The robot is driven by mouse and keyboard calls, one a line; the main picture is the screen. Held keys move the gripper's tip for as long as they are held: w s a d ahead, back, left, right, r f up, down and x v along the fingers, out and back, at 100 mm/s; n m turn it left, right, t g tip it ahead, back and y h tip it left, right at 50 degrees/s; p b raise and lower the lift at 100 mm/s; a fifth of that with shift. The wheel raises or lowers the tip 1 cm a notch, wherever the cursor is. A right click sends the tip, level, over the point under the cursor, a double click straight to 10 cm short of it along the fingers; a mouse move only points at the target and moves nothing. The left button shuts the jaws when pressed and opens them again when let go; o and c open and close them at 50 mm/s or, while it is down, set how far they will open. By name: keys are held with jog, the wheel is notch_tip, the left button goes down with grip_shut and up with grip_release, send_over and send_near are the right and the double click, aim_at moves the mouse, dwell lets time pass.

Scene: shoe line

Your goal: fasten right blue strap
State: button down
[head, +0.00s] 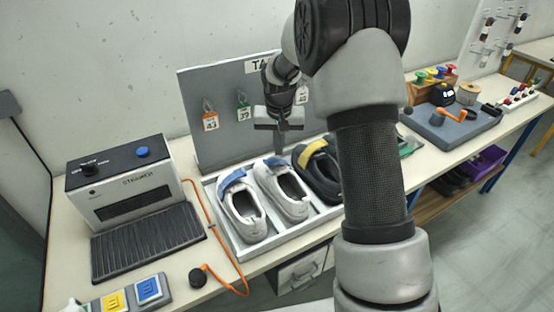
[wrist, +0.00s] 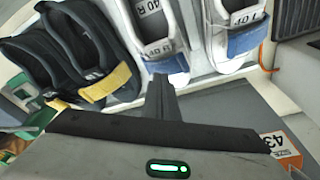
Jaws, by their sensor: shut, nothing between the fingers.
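Two white shoes with blue straps stand side by side in a light tray (head: 243,250). The right white shoe (head: 281,190), marked 40 R in the wrist view (wrist: 146,24), has its blue strap (wrist: 167,65) at the end nearest my gripper. The left white shoe (head: 241,212), marked 40 L, has its blue strap (wrist: 248,38) across it. My gripper (head: 282,140) is shut and empty, pointing down behind the shoes. In the wrist view its fingertips (wrist: 159,82) appear close to the right blue strap; I cannot tell whether they touch it.
Dark shoes with a yellow strap (wrist: 105,83) stand beside the right white shoe. A grey panel (head: 222,130) with hanging number tags rises behind the tray. A boxy machine (head: 125,185) and an orange cable (head: 214,231) lie to the left.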

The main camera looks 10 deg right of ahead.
aim_at(279, 159)
jog(key=shift+f, duration=0.15)
jog(key=shift+f+b, duration=1.05)
jog(key=shift+f, duration=0.3)
jog(key=shift+r, duration=0.1)
notch_tip(279, 159, up, 9)
jog(key=p, duration=0.5)
